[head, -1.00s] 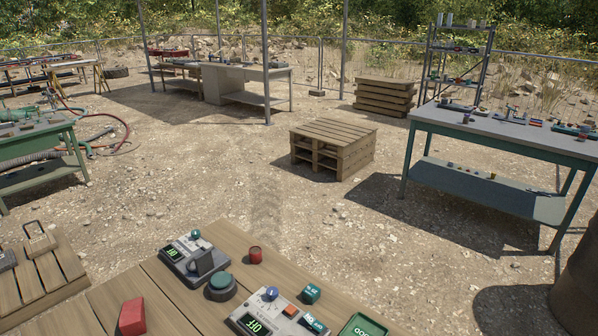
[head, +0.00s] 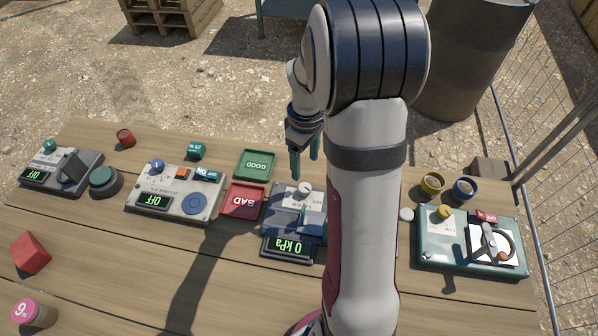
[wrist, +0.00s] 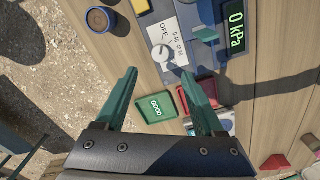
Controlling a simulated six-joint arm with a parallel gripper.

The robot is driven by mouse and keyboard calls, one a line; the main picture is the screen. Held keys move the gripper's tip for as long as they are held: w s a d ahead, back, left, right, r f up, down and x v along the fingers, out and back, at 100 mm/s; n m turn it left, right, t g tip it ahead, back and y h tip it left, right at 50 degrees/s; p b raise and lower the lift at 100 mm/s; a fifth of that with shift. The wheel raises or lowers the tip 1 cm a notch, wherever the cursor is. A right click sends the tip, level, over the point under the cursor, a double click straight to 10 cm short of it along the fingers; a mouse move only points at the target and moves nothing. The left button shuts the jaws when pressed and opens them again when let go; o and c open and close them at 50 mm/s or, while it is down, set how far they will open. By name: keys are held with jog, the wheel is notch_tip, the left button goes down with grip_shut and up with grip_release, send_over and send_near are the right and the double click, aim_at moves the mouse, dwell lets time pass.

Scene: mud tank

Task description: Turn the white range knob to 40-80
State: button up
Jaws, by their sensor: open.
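The white range knob (head: 305,188) sits on the grey gauge device (head: 281,218) with the green 0 kPa display (head: 289,246). In the wrist view the knob (wrist: 166,51) is on a white label printed OFF, 0-40 and 40-80. I cannot tell for sure which mark it points at. My gripper (head: 304,168) points down above and just behind the device, its green fingers apart and empty. In the wrist view the open fingertips (wrist: 158,74) lie below the knob, not around it. The device's right side is partly hidden by my arm in the head view.
A grey OFF device (head: 177,193) is further left. Front planks are mostly clear.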

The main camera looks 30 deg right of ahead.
aim_at(304, 187)
notch_tip(304, 187, down, 9)
jog(key=shift+f, duration=0.1)
grip_shut()
dwell(0.4)
